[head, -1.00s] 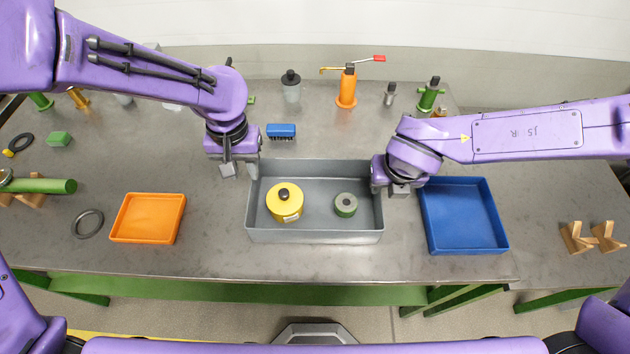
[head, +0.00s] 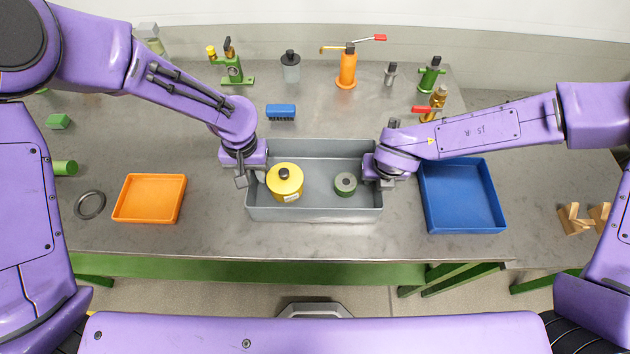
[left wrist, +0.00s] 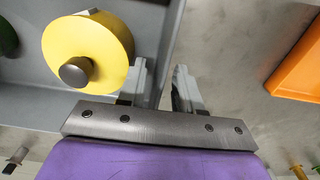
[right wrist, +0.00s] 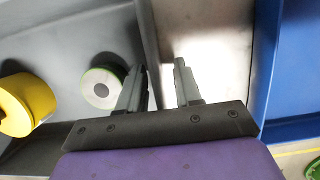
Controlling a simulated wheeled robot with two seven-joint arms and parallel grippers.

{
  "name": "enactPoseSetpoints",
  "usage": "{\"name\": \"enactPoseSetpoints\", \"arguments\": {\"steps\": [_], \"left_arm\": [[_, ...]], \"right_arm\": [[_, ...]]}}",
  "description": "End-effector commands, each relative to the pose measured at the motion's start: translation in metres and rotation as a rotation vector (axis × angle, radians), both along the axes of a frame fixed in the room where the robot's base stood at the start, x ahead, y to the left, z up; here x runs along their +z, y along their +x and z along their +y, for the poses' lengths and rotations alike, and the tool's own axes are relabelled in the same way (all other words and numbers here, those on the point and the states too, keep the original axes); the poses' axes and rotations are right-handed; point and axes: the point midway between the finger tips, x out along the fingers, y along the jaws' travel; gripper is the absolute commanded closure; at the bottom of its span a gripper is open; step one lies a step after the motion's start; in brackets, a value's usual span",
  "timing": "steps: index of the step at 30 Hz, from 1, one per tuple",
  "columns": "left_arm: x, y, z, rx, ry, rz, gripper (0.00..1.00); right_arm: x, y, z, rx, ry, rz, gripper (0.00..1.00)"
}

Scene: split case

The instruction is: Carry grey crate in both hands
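The grey crate (head: 315,212) stands on the bench in the middle of the head view. In it are a yellow round pot (head: 285,184) with a black knob and a small green-and-grey round part (head: 345,183). My left gripper (head: 253,180) is at the crate's left wall. The left wrist view shows its fingers (left wrist: 160,85) apart, one on each side of the wall. My right gripper (head: 379,180) is at the right wall. The right wrist view shows its fingers (right wrist: 158,85) apart, one inside the crate and one outside, with a gap beside the outer finger.
An orange tray (head: 120,215) lies left of the crate. A blue tray (head: 465,228) lies close on the right. A grey ring (head: 90,205) lies at the left. The bench front is clear.

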Motion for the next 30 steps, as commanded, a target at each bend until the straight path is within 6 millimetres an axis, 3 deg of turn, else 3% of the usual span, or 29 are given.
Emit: {"name": "enactPoseSetpoints", "arguments": {"steps": [11, 14, 15, 25, 30], "left_arm": [[-0.006, 0.0, 0.0, 0.0, 0.0, -0.001, 0.66], [-0.006, 0.0, 0.0, 0.0, -0.001, -0.001, 0.98], [-0.006, 0.0, 0.0, 0.0, -0.001, -0.001, 1.0], [-0.004, 0.001, 0.0, 0.0, -0.001, -0.002, 1.0], [0.006, 0.001, 0.0, 0.0, -0.001, -0.002, 1.0]], "right_arm": [[-0.006, 0.002, 0.0, 0.002, -0.001, -0.001, 0.66], [-0.006, 0.002, 0.0, 0.001, 0.0, -0.001, 0.98], [-0.006, 0.002, 0.0, 0.001, 0.0, -0.001, 1.0], [-0.004, 0.002, 0.0, 0.001, 0.001, -0.003, 1.0], [0.007, 0.002, 0.0, 0.001, 0.001, -0.003, 1.0]]}}
